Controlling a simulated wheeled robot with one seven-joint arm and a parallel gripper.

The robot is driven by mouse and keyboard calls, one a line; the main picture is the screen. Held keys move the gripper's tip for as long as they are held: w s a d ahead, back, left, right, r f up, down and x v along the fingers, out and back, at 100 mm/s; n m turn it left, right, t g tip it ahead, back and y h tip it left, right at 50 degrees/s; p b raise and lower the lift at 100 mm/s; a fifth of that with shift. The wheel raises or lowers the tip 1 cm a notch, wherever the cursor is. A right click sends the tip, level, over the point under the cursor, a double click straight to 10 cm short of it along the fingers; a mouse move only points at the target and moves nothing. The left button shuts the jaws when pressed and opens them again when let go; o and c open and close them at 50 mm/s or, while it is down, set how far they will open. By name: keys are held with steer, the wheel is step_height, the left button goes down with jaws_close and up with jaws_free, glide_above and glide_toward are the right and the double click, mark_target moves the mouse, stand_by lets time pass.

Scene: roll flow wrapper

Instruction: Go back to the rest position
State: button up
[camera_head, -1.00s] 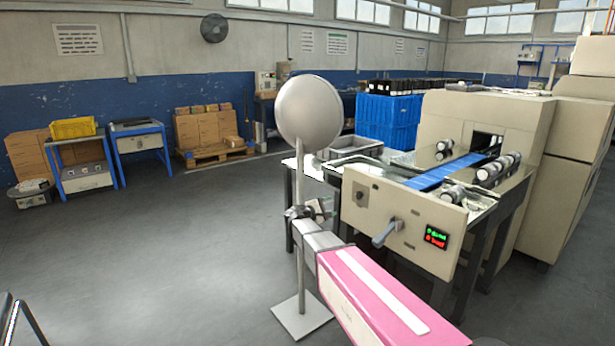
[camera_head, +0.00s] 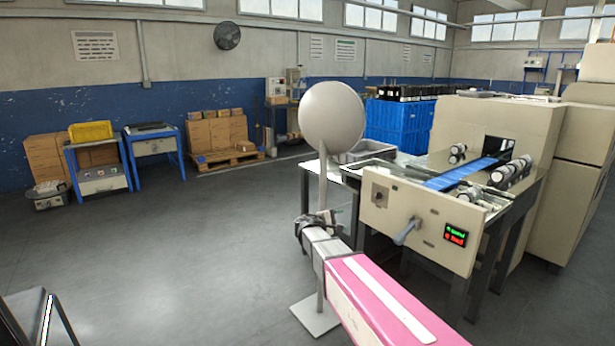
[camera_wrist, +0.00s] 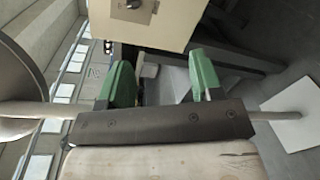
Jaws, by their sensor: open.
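My gripper (camera_head: 314,222) is at the end of my pink and white arm in the head view, in front of the machine's left end. In the wrist view my gripper (camera_wrist: 160,82) shows two green fingers spread apart with nothing held between them. The wrapping machine (camera_head: 420,220) stands to the right, with a blue belt (camera_head: 465,172), a lever (camera_head: 407,231) and a small panel lit green and red (camera_head: 456,236).
A stand with a round grey disc (camera_head: 331,117) and a square white base (camera_head: 315,318) is close to my gripper; any contact cannot be told. Blue crates (camera_head: 393,122) are behind the machine. Open floor (camera_head: 190,260) lies to the left.

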steer(key=s+d+f+m+g+y, duration=0.35)
steer(key=s+f, duration=0.25)
steer(key=s, duration=0.2)
steer(key=s+d+f+m+g+y, duration=0.3)
steer(key=s+d+f, duration=0.2)
steer(key=s, duration=0.3)
steer(key=s+a+f+m+g+y, duration=0.1)
steer(key=s+f+m+y, duration=0.1)
steer(key=s, duration=0.4)
steer(key=s+a+f+m+g+y, duration=0.1)
steer(key=s+f+m+y, duration=0.1)
steer(key=s+y, duration=0.3)
steer(key=shift+s+a+m, duration=0.25)
steer(key=shift+s+m, duration=0.6)
steer(key=shift+s, duration=0.2)
steer(key=shift+o, duration=0.2)
steer(key=shift+g+y, duration=0.25)
